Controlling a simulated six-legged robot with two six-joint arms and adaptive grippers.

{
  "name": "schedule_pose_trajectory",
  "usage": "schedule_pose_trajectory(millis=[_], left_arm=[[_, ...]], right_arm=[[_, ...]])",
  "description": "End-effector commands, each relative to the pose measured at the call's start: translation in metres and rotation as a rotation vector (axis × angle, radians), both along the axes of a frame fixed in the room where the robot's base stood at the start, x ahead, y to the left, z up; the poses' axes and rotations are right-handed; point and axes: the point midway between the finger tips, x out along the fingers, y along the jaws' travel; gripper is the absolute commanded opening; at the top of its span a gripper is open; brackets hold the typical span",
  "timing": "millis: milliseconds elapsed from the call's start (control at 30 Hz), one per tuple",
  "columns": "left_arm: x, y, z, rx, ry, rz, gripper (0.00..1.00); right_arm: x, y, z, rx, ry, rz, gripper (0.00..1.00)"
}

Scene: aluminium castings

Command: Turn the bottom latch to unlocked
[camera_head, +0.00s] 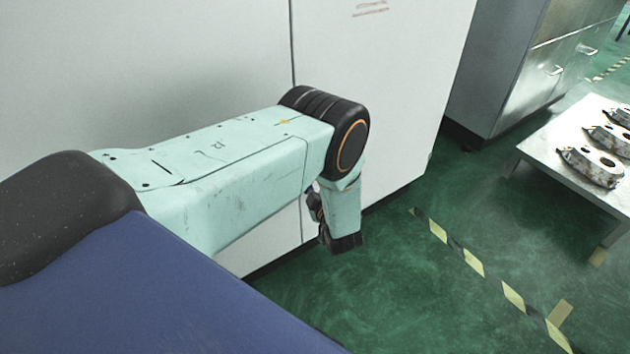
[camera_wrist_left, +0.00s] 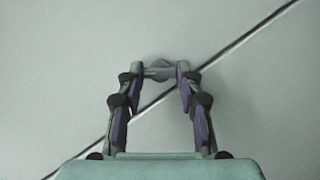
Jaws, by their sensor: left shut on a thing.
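In the left wrist view my left gripper (camera_wrist_left: 158,84) reaches toward the pale cabinet face. Its two fingers are closed on the bottom latch (camera_wrist_left: 159,71), a small grey piece at the fingertips. Much of the latch is hidden between the fingers, and I cannot tell which way it is turned. A dark diagonal seam runs across the cabinet face behind the fingers. In the head view my left arm comes in from the left, and its forearm hides the latch. The white cabinet (camera_head: 390,90) shows a vertical door seam. My right gripper is in neither view.
A pale table (camera_head: 560,165) with several metal castings (camera_head: 592,166) stands at the right. A grey cabinet (camera_head: 540,75) is behind it. Yellow and black tape (camera_head: 470,262) crosses the green floor, which is clear in front of the white cabinet.

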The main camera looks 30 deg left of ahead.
Motion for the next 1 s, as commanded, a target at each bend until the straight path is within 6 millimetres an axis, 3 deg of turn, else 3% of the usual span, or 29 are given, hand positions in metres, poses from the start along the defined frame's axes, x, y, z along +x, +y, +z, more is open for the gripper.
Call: schedule_pose_trajectory(millis=[500, 1000], left_arm=[[-0.002, 0.001, -0.005, -0.170, -0.410, 0.001, 0.04], [-0.002, 0.001, -0.006, -0.243, -0.587, 0.002, 0.04]], right_arm=[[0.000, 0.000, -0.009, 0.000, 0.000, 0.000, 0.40], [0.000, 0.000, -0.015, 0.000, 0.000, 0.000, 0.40]])
